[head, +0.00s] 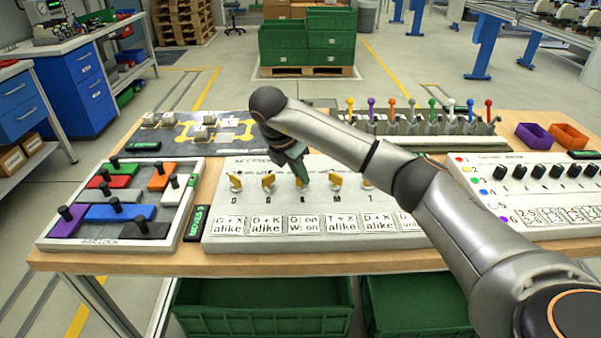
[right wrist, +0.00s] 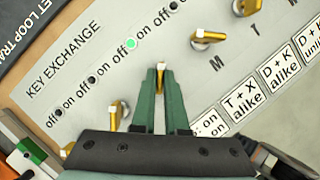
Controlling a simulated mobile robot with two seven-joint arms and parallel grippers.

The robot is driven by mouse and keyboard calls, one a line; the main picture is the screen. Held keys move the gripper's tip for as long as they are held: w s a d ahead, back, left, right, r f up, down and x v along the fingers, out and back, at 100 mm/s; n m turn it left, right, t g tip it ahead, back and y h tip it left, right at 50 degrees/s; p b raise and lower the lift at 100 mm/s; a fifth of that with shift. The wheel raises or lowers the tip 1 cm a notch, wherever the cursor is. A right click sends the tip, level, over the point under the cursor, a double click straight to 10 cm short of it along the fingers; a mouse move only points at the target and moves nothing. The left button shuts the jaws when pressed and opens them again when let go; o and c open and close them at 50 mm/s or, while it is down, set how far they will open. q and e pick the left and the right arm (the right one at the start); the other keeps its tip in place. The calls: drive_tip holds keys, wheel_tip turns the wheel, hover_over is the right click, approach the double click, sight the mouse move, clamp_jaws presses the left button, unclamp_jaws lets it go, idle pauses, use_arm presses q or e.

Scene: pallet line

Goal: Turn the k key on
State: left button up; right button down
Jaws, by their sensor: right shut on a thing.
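The key panel (head: 320,215), marked KEY EXCHANGE in the right wrist view (right wrist: 45,85), has a row of brass keys over the letters D, G, K, M and T. My right gripper (head: 301,178) is at the third key, over the K. In the right wrist view its green fingers (right wrist: 161,82) are shut on the k key (right wrist: 161,70), and only the key's top end shows. The third indicator light (right wrist: 131,43) in the row glows green; the other visible lights are dark. The M key (right wrist: 208,38) stands beside the gripper, apart from it. My left gripper is not in view.
A board of coloured blocks (head: 92,240) lies left of the panel. A row of coloured levers (head: 410,120) stands behind it. A knob panel (head: 525,185) and purple (head: 533,137) and orange (head: 568,136) bins are at the right. My right arm crosses over the table.

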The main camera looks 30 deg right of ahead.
drive_tip(key=shift+r, duration=0.1)
drive_tip(key=c, duration=0.9)
unclamp_jaws()
drive_tip(key=shift+c, duration=0.2)
drive_tip(key=w+p+v, duration=0.1)
drive_tip(key=p+v, duration=0.1)
drive_tip(key=v, duration=0.5)
wheel_tip(320, 180, up, 5)
drive_tip(key=p, duration=0.1)
hover_over(293, 194)
drive_tip(key=a, duration=0.2)
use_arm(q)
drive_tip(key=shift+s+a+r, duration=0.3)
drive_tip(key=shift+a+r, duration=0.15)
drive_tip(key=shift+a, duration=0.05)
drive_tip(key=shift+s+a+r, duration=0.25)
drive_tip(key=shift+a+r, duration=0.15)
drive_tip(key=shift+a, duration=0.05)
use_arm(e)
drive_tip(key=shift+s+a, duration=0.1)
drive_tip(key=shift+s, duration=0.15)
